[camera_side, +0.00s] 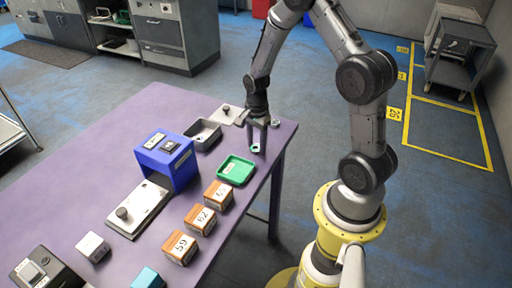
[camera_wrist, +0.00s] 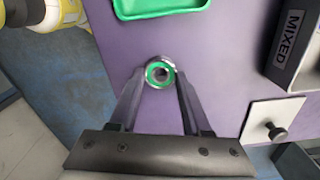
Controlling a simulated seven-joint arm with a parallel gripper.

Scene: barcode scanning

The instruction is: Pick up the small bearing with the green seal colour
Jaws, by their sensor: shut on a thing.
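The small bearing (camera_wrist: 153,65), a steel ring with a green seal, sits between the fingertips of my gripper (camera_wrist: 160,76) in the wrist view. The fingers are shut on it from both sides. In the side view my gripper (camera_side: 257,149) points down near the table's right edge, with a bit of green showing between the fingertips. I cannot tell whether the bearing touches the table or is just above it.
A green tray (camera_side: 236,170) lies close to my gripper on the purple table (camera_side: 110,140). A grey bin (camera_side: 203,134), marked MIXED in the wrist view (camera_wrist: 290,50), and a white plate with a knob (camera_side: 226,114) are behind. A blue scanner box (camera_side: 166,160) and several numbered boxes (camera_side: 202,219) stand nearer the front.

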